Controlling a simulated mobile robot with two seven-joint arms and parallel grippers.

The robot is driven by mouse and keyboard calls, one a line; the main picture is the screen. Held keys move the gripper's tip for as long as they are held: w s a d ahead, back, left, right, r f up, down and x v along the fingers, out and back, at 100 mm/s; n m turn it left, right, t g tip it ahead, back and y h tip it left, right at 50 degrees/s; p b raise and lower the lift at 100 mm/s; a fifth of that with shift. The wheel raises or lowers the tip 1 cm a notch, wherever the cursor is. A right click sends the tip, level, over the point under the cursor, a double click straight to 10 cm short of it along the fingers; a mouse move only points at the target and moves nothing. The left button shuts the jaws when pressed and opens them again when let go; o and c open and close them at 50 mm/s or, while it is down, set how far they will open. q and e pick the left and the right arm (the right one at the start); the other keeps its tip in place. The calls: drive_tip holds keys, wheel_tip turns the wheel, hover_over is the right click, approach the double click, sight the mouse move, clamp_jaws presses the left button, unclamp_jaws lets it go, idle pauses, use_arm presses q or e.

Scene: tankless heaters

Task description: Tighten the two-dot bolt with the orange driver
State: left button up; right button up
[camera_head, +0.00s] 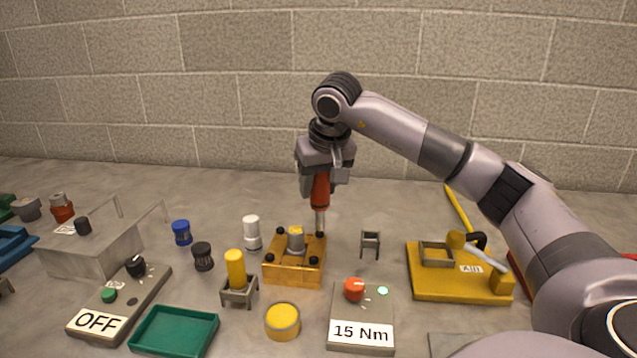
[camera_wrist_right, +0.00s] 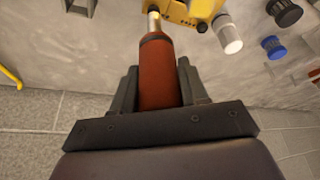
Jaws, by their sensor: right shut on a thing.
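My right gripper (camera_head: 320,172) points down and is shut on the orange driver (camera_head: 320,190), which is upright with its silver shaft downward. The driver (camera_wrist_right: 160,75) also shows between the fingers in the right wrist view. Its tip is at the back right corner of the yellow block (camera_head: 292,274), over or on the bolt there; I cannot tell if they touch. Dark bolts show at the block's other corners, such as the front left bolt (camera_head: 270,258). The dot marks are too small to read, so I cannot tell which is the two-dot bolt. My left gripper is out of view.
A grey box labelled 15 Nm (camera_head: 361,334) has a red knob and a lit green lamp. A box labelled OFF (camera_head: 98,321), a green tray (camera_head: 175,330), a yellow cylinder in a stand (camera_head: 236,268) and a yellow fixture (camera_head: 460,287) surround the block. A small empty stand (camera_head: 370,241) is right.

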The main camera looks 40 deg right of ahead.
drive_tip(key=shift+r+p, duration=0.1)
drive_tip(key=shift+p, duration=0.5)
idle(0.7)
drive_tip(key=shift+f, duration=0.8)
idle(2.0)
wheel_tip(320, 180, up, 5)
drive_tip(key=p, duration=0.4)
drive_tip(key=shift+r, duration=0.1)
drive_tip(key=shift+r+p, duration=0.95)
drive_tip(key=shift+r, duration=0.15)
